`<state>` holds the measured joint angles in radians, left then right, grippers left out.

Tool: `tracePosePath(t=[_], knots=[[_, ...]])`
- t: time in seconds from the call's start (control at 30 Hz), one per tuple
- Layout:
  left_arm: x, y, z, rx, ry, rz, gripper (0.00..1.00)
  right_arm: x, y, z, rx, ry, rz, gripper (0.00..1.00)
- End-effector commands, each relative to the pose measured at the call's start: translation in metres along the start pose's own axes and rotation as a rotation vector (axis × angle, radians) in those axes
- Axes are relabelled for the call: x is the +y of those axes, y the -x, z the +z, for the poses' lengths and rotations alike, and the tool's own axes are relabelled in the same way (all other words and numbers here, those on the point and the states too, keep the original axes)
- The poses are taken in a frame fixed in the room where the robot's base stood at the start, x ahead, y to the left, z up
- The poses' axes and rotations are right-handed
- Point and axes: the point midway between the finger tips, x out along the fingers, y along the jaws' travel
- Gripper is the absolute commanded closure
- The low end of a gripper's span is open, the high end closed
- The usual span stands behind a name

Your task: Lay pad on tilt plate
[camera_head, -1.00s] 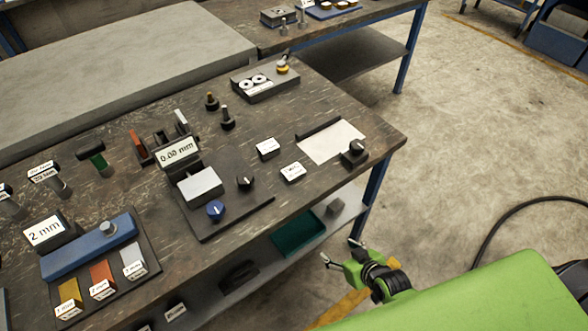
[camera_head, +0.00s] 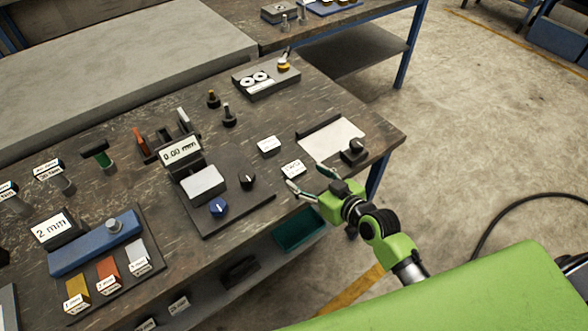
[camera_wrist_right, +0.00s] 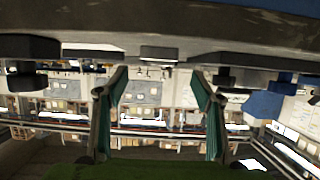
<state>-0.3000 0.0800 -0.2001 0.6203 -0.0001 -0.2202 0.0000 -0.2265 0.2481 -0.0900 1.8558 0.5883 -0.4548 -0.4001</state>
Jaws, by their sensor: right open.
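A pale block-like plate (camera_head: 203,183) sits on a dark base with a blue knob and a black knob, in front of a "0.00 mm" display (camera_head: 180,151); it may be the tilt plate. I cannot tell which piece is the pad; small labelled yellow (camera_head: 77,295), orange (camera_head: 108,271) and grey (camera_head: 136,256) pieces lie in a dark tray at the lower left. My right gripper (camera_head: 308,177) is open and empty at the table's front edge, right of the plate. Its spread fingers also show in the right wrist view (camera_wrist_right: 160,112). My left gripper is not in view.
Two small white labelled blocks (camera_head: 268,146) (camera_head: 293,169) and a white sheet (camera_head: 331,141) lie near my right gripper. A black knob (camera_head: 353,150) stands at the sheet's corner. A blue block (camera_head: 95,246) with a peg stands at left. Upright pegs stand farther back.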

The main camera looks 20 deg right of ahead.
Motion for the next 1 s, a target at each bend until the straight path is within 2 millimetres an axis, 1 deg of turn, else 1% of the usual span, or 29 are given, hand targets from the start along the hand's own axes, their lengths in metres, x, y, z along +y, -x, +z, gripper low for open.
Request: tracePosePath(t=[0.03, 0.27, 0.5, 0.6, 0.73, 0.93, 0.97, 1.0], knots=[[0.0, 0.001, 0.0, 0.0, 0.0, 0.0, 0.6, 0.0, -0.005, -0.001, 0.001, -0.001, 0.0, 0.39], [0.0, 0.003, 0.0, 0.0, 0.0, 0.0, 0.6, 0.0, -0.017, 0.0, 0.0, -0.001, 0.0, 0.39], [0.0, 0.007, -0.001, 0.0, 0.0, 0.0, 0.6, 0.002, -0.047, 0.003, 0.0, -0.003, -0.001, 0.39], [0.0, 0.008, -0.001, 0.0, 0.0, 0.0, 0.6, 0.003, -0.057, 0.004, 0.0, 0.0, 0.0, 0.39], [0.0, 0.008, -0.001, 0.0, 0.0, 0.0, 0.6, 0.003, -0.062, 0.004, 0.0, 0.0, 0.0, 0.39], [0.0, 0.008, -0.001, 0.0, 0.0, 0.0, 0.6, 0.003, -0.062, 0.004, 0.0, 0.0, 0.0, 0.39], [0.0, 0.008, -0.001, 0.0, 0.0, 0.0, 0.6, 0.003, -0.062, 0.004, 0.0, 0.0, 0.0, 0.44], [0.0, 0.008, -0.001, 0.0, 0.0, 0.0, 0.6, 0.003, -0.062, 0.004, 0.0, 0.0, 0.0, 0.54]])
